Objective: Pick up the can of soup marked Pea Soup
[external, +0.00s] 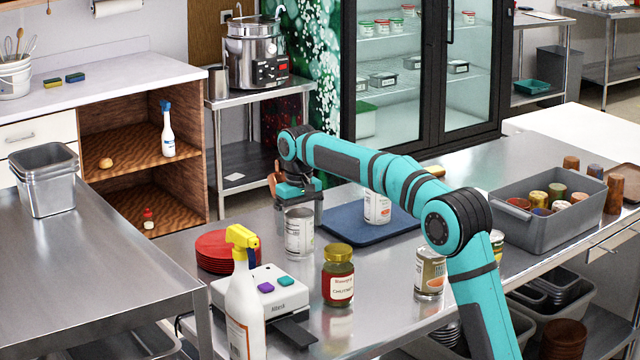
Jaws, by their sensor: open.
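Several cans stand on the steel counter, and I cannot read which is marked Pea Soup. One pale-labelled can (299,235) stands left of the blue board, just below my gripper in the picture. A white-labelled can (377,208) stands on the blue board. A can with a picture label (430,275) stands nearer the front, and another can (497,240) is partly behind my arm. My gripper (303,208) is open and points down near the first can. I cannot tell whether its fingers are behind or around the can's top.
A red-labelled chutney jar (338,280), a yellow-topped spray bottle (243,300), a white scale-like device (275,292) and red plates (212,250) stand at front left. A grey bin (530,225) of cups is at right. The blue board (345,222) is mostly clear.

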